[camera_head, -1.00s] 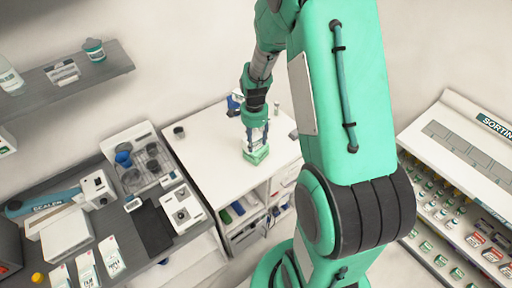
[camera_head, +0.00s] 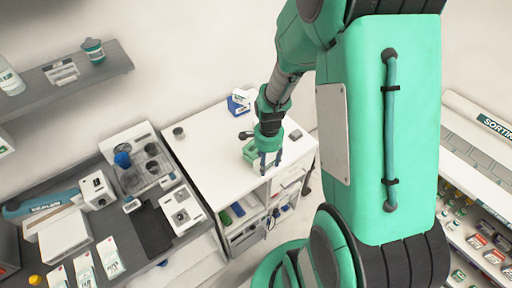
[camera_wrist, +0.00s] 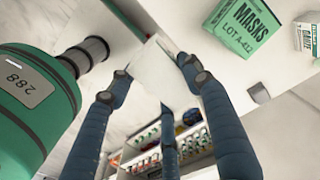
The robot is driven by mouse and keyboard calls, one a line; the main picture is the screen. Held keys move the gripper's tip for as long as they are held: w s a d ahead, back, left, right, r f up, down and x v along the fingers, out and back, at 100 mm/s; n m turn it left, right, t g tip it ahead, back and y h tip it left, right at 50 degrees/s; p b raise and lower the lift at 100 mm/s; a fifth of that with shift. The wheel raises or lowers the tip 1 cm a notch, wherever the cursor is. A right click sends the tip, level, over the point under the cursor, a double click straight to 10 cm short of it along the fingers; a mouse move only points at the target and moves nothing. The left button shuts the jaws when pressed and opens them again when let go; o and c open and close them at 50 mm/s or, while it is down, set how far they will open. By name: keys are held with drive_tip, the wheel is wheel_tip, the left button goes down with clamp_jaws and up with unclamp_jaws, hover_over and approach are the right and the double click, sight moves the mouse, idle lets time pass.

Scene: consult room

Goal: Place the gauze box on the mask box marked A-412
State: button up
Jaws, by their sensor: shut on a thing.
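My gripper (camera_head: 268,163) is shut on a plain white box (camera_wrist: 163,75), taken to be the gauze box; no label shows on the face I see. In the wrist view its fingers (camera_wrist: 158,72) press on both sides of it. The green mask box (camera_wrist: 246,28), marked "MASKS LOT A-412", lies on the white counter (camera_wrist: 285,95). In the head view the mask box (camera_head: 248,152) is just left of my gripper, partly covered by it.
Another small white box (camera_wrist: 308,38) stands beside the mask box in the wrist view. A blue and white box (camera_head: 238,102) is at the counter's back. Open shelves (camera_head: 243,213) lie below. The counter's left part is clear.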

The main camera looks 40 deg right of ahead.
drive_tip(key=shift+w, duration=0.1)
drive_tip(key=w+d, duration=0.2)
drive_tip(key=w, duration=0.2)
drive_tip(key=w+d+f, duration=0.1)
drive_tip(key=w+d, duration=0.1)
drive_tip(key=w, duration=0.3)
drive_tip(key=w+d+p, duration=0.1)
drive_tip(key=w+d, duration=0.1)
drive_tip(key=w, duration=0.3)
drive_tip(key=shift+w+d+f, duration=0.25)
drive_tip(key=shift+f, duration=0.1)
drive_tip(key=shift+f, duration=1.65)
drive_tip(key=shift+f, duration=0.2)
drive_tip(key=o, duration=1.2)
drive_tip(key=shift+c, duration=0.2)
drive_tip(key=shift+r, duration=0.15)
